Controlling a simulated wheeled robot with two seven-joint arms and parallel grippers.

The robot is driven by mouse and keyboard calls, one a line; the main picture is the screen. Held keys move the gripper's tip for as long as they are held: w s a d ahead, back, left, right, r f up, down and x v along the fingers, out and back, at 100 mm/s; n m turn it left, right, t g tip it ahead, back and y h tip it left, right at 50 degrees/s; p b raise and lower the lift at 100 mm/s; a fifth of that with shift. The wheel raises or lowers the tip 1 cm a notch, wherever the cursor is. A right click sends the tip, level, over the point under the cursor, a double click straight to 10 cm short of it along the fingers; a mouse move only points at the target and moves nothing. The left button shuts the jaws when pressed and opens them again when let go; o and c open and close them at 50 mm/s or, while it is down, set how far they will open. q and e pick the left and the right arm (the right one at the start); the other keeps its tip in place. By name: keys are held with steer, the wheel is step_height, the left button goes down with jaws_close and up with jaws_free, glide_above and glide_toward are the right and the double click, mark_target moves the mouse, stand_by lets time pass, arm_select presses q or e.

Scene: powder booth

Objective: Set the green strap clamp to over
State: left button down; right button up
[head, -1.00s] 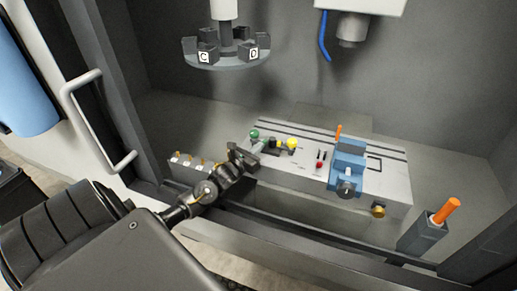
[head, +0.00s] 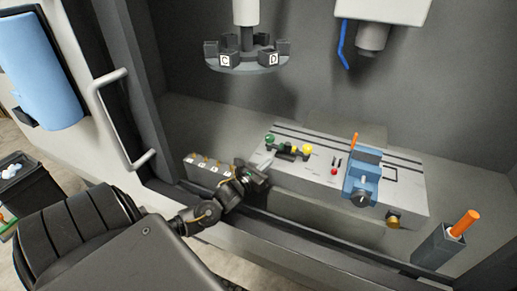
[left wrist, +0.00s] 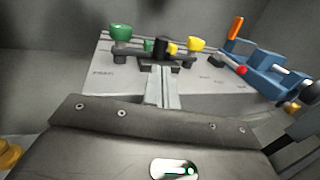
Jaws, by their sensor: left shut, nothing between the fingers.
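The green strap clamp has a round green knob (head: 269,139) at the left end of the grey fixture plate (head: 290,180). In the left wrist view its green knob (left wrist: 121,33) stands on a dark bar running right toward a small dark block (left wrist: 160,48). I cannot tell whether the bar's end lies over the block. My left gripper (head: 266,163) is in front of the clamp, apart from the knob. Its pale fingers (left wrist: 162,85) are together and empty, pointing at the block. My right gripper is not in view.
A yellow-knobbed clamp (head: 308,149) is just right of the green one. A blue vise (head: 362,176) with an orange handle stands further right. A grey block with brass pegs (head: 208,168) is left of the plate. A round carousel (head: 247,64) hangs above. The booth's front sill runs below.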

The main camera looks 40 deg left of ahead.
arm_select(q)
steer(key=s+d+b, duration=0.1)
steer(key=s+d, duration=0.1)
steer(key=s, duration=0.3)
steer(key=shift+s+d, duration=0.25)
steer(key=shift+s, duration=0.05)
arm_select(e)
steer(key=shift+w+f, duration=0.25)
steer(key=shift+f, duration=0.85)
arm_select(q)
steer(key=shift+f, duration=0.1)
